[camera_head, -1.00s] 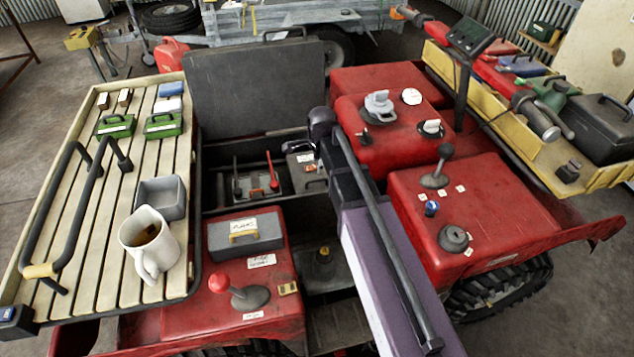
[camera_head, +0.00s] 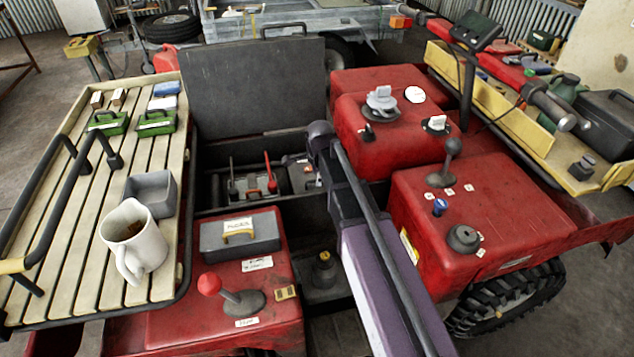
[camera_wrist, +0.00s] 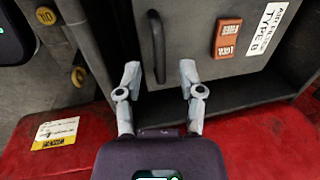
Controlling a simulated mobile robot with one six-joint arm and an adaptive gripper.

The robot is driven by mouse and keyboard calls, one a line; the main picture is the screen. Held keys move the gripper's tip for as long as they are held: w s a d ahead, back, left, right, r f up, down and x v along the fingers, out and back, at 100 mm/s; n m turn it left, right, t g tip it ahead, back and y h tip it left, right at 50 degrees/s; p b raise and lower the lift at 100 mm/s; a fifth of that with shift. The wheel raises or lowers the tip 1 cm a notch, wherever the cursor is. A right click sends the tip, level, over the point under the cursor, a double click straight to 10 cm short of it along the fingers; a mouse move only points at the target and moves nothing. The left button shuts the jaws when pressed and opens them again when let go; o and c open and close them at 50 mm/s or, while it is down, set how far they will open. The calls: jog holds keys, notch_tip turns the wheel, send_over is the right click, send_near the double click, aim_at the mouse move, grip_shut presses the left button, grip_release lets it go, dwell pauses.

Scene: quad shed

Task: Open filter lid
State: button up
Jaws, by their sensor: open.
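The filter lid (camera_wrist: 195,45) is a grey panel in the wrist view, labelled as a type B air filter. It carries a black bar handle (camera_wrist: 156,47) and an orange-red lock latch (camera_wrist: 228,38) to the right of the handle. My gripper (camera_wrist: 160,75) is open, with one finger on each side of the handle's line. The handle's lower end lies near the gap between the fingertips, and nothing is gripped. The lid looks shut. In the head view, my arm hides most of the filter box and my gripper.
A large grey panel (camera_head: 255,90) stands upright behind the open bay. A red-knobbed lever (camera_head: 209,285) and a small grey box (camera_head: 240,236) sit on the front red cover. A mug (camera_head: 133,240) stands on the slatted rack (camera_head: 85,225). Red housings (camera_head: 480,215) flank my arm.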

jog(key=shift+w+f, duration=0.1)
jog(key=shift+f, duration=0.35)
jog(key=shift+c, duration=0.2)
grip_shut()
